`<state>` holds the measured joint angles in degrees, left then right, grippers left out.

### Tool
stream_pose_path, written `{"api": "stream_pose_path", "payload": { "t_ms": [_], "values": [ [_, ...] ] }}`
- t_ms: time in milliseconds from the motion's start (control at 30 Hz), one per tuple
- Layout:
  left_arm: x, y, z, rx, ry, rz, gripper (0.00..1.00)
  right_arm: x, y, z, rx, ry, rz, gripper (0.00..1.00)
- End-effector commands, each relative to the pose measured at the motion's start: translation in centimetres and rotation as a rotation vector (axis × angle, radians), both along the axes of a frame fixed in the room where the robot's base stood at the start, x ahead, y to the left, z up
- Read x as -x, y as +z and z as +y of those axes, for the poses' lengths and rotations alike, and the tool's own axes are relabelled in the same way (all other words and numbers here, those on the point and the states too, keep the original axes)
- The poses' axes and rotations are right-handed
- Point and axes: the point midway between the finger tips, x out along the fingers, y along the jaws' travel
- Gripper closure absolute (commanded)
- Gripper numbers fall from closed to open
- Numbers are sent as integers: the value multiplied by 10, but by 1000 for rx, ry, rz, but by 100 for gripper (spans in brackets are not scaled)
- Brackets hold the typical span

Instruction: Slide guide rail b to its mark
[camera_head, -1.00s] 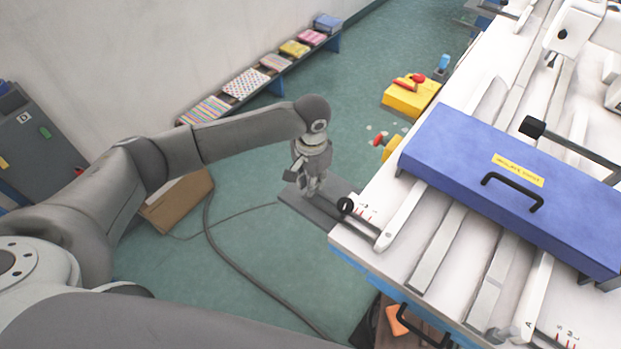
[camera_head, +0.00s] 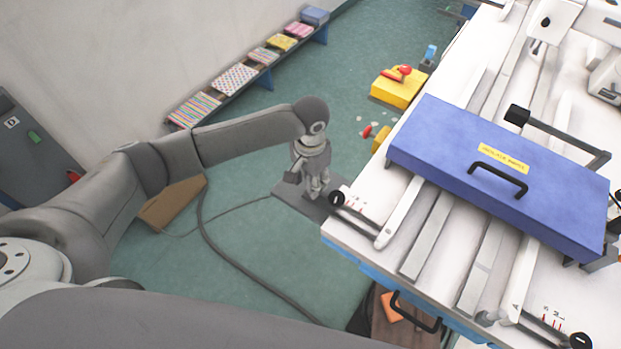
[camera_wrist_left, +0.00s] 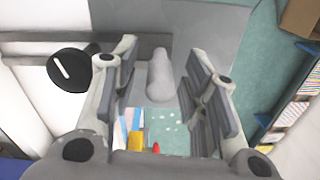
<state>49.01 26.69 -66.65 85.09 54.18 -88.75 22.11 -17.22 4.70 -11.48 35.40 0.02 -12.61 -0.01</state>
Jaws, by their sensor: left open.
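A long white guide rail (camera_head: 400,215) lies across the near left end of the white table. I take it for guide rail b, but no letter is readable on it. The knob, with a white line, also shows left of the fingers in the left wrist view (camera_wrist_left: 69,70). My left gripper (camera_head: 318,192) points down just left of this knob, over a grey plate. Its fingers (camera_wrist_left: 165,100) are apart, with a rounded grey post between them. Contact cannot be told. My right gripper is out of view.
A blue cover (camera_head: 440,140) with a black handle spans the rails. Another white rail (camera_head: 517,285) marked A lies at the lower right, by similar marks. A yellow box (camera_head: 395,92) stands beyond the table. A cable (camera_head: 240,265) runs over the green floor.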

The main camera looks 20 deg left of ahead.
Motion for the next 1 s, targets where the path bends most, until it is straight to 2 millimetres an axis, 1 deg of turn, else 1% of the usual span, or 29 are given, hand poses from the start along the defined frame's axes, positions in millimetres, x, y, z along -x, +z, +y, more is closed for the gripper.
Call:
{"api": "stream_pose_path", "payload": {
  "t_ms": [67, 167, 400, 500, 600, 700, 800, 1000],
  "values": [
    [-1, 5, 0, 1, 0, -2, 59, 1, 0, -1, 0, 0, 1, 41],
    [-1, 18, 0, 2, -1, -2, 59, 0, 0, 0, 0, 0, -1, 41],
    [-1, 69, -1, 2, -2, -3, 59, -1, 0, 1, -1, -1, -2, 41],
    [-1, 88, -1, 2, -2, -4, 59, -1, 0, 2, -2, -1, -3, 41],
    [-1, 104, -1, 2, 0, -3, 59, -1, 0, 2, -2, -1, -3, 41],
    [-1, 114, -1, 1, -1, -2, 59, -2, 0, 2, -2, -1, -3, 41],
    [0, 119, -1, 1, -1, 0, 59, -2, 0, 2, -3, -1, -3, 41],
    [0, 120, -1, 1, -1, 0, 59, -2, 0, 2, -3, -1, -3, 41]
  ]
}}
